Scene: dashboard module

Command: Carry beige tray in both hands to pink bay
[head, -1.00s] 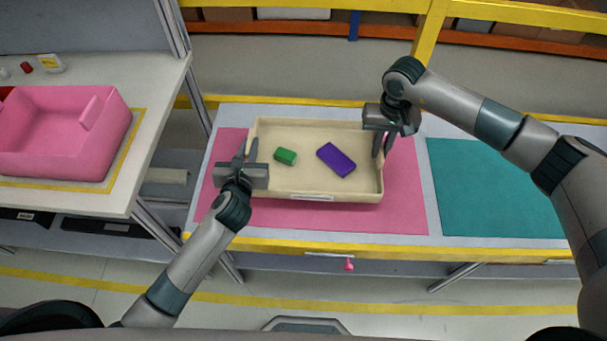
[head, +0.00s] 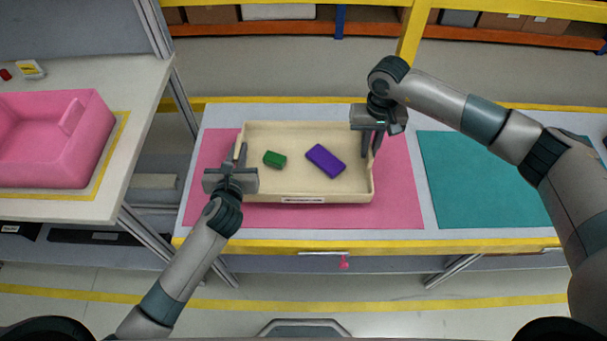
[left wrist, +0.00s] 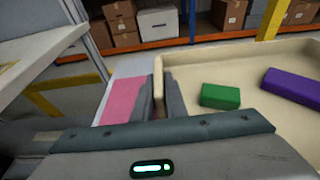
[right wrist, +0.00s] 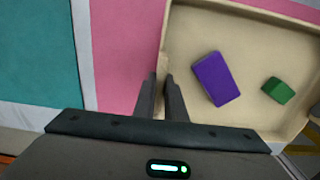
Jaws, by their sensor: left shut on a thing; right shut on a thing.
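The beige tray (head: 300,197) is over the pink bay (head: 405,200), which is a pink mat area on the table. I cannot tell whether the tray touches the mat. A green block (head: 275,159) and a purple block (head: 326,161) lie inside the tray. My left gripper (head: 240,158) is shut on the tray's left wall, and its fingers straddle that wall in the left wrist view (left wrist: 160,97). My right gripper (head: 372,145) is shut on the tray's right wall; its fingers also show in the right wrist view (right wrist: 162,95).
A teal mat (head: 480,180) lies on the same table to the right. A white table (head: 100,208) at left bears a pink bin (head: 60,150). A yellow post (head: 410,35) and shelves with boxes stand behind. Pink mat shows bare around the tray.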

